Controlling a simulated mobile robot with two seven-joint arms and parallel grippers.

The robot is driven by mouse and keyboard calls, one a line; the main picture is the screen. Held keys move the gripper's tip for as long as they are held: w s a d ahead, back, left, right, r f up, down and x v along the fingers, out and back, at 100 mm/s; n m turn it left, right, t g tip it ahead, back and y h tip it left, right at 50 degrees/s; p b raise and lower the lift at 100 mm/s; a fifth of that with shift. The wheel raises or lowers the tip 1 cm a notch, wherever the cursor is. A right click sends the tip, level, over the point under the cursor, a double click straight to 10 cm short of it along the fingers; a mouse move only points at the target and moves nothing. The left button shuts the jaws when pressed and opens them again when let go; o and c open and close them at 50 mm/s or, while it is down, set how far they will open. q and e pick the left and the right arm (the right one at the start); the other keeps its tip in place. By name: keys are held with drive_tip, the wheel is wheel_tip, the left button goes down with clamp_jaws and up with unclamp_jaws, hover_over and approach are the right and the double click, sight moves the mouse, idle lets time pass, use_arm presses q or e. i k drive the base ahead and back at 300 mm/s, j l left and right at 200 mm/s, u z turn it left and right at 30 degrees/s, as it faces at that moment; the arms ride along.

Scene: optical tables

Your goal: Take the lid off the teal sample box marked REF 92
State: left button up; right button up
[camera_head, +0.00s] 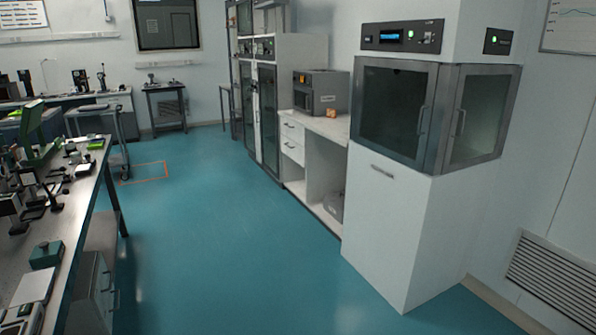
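A small dark teal-green box (44,254) sits on the optical table (78,222) at the lower left. A small dark knob-like shape shows on its top. No marking can be read on it, so I cannot tell whether it is the box marked REF 92. Neither of my grippers is in view.
A pale flat plate (34,287) lies in front of the box. Black optical mounts and a green device (40,140) crowd the table's far part. A cart (118,128) stands beyond. A white cabinet with glass doors (395,105) stands right. The blue floor between is clear.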

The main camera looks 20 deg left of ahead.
sight(46, 248)
drive_tip(key=i+u, duration=0.15)
drive_tip(key=u, duration=0.25)
drive_tip(key=i+u, duration=0.1)
drive_tip(key=u, duration=0.3)
drive_tip(key=i+l+u, duration=0.1)
drive_tip(key=u, duration=0.35)
drive_tip(key=i+l+u, duration=0.1)
drive_tip(key=u, duration=0.3)
drive_tip(key=i+l+u, duration=0.15)
drive_tip(key=u, duration=0.3)
drive_tip(key=i+l+u, duration=0.15)
drive_tip(key=u, duration=0.3)
drive_tip(key=i+l+u, duration=0.1)
drive_tip(key=l+u, duration=0.35)
drive_tip(key=i+l+u, duration=0.15)
drive_tip(key=l+u, duration=0.3)
drive_tip(key=i+l+u, duration=0.1)
drive_tip(key=l+u, duration=0.35)
drive_tip(key=j, duration=0.1)
